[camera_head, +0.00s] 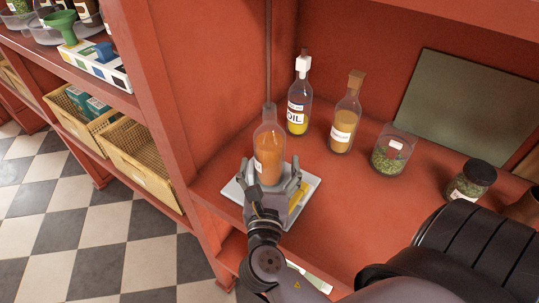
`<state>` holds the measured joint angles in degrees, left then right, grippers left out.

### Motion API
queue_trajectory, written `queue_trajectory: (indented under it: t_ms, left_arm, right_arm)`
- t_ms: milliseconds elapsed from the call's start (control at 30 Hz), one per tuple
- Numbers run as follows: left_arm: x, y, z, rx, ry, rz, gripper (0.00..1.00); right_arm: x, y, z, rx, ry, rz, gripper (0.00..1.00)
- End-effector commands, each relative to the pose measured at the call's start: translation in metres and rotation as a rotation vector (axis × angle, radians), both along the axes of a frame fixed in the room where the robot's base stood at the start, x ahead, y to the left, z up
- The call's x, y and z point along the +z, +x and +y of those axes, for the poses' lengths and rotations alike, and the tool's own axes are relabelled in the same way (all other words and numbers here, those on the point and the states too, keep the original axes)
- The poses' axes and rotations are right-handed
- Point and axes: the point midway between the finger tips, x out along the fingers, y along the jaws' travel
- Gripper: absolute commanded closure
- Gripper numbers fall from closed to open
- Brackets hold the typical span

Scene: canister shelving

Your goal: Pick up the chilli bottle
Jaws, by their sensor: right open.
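A clear bottle with orange-red contents and a pale label (269,155) stands upright on a white square plate (310,183) near the shelf's left front. I take it for the chilli bottle, but its label is too small to read. My right gripper (270,183) is open, with its fingers on either side of the bottle's lower part. The gripper hides the bottle's base, and I cannot tell whether the fingers touch the glass. My left gripper is not in view.
An oil bottle (297,115), a corked bottle with orange-brown contents (345,122), a jar of green bits (391,158) and a dark-lidded jar (470,180) stand behind and to the right. A thin vertical rod (268,60) rises behind the bottle. The red side wall (175,90) is close on the left.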

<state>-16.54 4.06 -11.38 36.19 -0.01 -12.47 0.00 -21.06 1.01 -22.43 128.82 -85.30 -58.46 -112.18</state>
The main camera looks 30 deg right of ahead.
Motion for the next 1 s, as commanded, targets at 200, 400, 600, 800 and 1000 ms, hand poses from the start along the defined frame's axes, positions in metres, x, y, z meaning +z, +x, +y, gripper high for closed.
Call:
queue_trajectory:
  t_ms: [200,400,600,800,1000]
  left_arm:
    - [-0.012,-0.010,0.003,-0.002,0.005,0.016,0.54]
    - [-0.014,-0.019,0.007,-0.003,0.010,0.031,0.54]
    - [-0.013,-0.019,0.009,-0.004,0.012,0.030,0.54]
    - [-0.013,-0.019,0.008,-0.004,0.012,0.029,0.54]
    - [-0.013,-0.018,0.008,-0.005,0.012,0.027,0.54]
  right_arm:
    - [0.000,0.028,-0.019,-0.002,-0.003,-0.004,0.19]
    - [0.001,0.039,-0.027,0.000,-0.002,-0.001,0.19]
    - [0.000,0.039,-0.027,0.000,-0.001,0.000,0.20]
    - [0.000,0.038,-0.027,-0.001,-0.001,-0.001,0.33]
    - [0.000,0.038,-0.027,-0.001,-0.001,-0.001,0.47]
